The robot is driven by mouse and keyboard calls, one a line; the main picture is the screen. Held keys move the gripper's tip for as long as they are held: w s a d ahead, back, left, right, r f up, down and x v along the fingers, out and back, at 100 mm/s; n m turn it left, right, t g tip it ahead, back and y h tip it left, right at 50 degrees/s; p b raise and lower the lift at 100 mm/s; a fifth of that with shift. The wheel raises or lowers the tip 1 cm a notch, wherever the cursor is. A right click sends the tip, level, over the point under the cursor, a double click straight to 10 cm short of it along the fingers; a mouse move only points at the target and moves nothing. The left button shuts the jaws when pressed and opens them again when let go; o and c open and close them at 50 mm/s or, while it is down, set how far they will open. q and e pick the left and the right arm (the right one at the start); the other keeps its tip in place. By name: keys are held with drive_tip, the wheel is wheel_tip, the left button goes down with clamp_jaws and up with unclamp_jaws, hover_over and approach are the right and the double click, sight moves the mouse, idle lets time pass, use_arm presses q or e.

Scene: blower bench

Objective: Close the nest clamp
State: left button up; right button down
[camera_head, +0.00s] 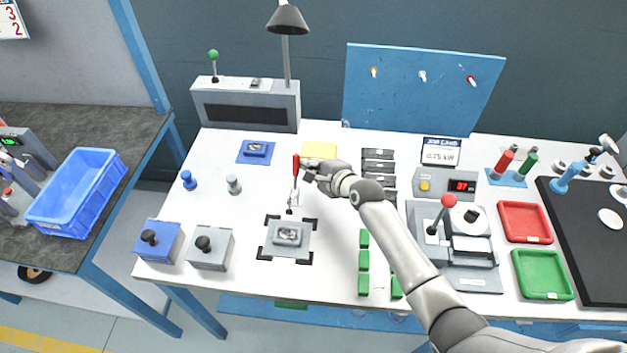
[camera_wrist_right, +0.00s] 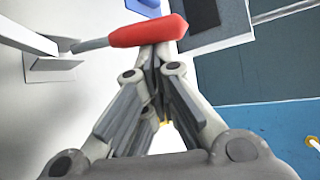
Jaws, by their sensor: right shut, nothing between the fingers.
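The nest clamp has a red handle (camera_head: 296,167) that stands upright on a metal lever (camera_head: 293,196), at the back edge of the grey nest (camera_head: 271,246). A metal part (camera_head: 288,233) sits in the nest. My right gripper (camera_head: 307,172) is shut and empty, just right of the handle. In the right wrist view the red handle (camera_wrist_right: 145,33) lies across the tips of my shut right gripper (camera_wrist_right: 152,58). The fingertips are at or very near the handle; I cannot tell if they touch. My left gripper is in neither view.
Black-knobbed blue (camera_head: 158,242) and grey (camera_head: 211,248) boxes stand front left. Green blocks (camera_head: 364,262) lie right of the nest, beneath my right arm. A press with a red-ball lever (camera_head: 448,201) stands farther right.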

drive_tip(key=shift+s+a+f+t+b, duration=0.15)
drive_tip(key=shift+t+b, duration=0.15)
drive_tip(key=shift+t, duration=0.1)
drive_tip(key=shift+s+a+r+n+t+b, duration=0.1)
drive_tip(key=shift+s+r+n+t+b, duration=0.1)
drive_tip(key=shift+s+n+t+b, duration=0.25)
drive_tip(key=shift+s+r+n+t+b, duration=0.15)
drive_tip(key=shift+n+t+b, duration=0.2)
drive_tip(key=shift+t+b, duration=0.3)
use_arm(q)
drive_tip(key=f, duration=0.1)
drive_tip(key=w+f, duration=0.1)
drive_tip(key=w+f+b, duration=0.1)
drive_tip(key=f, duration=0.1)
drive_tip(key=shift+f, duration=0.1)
use_arm(e)
drive_tip(key=shift+s+a+r+n+t+y, duration=0.1)
drive_tip(key=shift+s+r+n+t+y, duration=0.15)
drive_tip(key=shift+s, duration=0.2)
drive_tip(key=shift+s+a+r+n+t+y, duration=0.15)
drive_tip(key=shift+s+r, duration=0.1)
drive_tip(key=shift+s, duration=0.15)
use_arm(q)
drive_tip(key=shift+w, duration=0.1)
use_arm(e)
drive_tip(key=shift+d, duration=0.1)
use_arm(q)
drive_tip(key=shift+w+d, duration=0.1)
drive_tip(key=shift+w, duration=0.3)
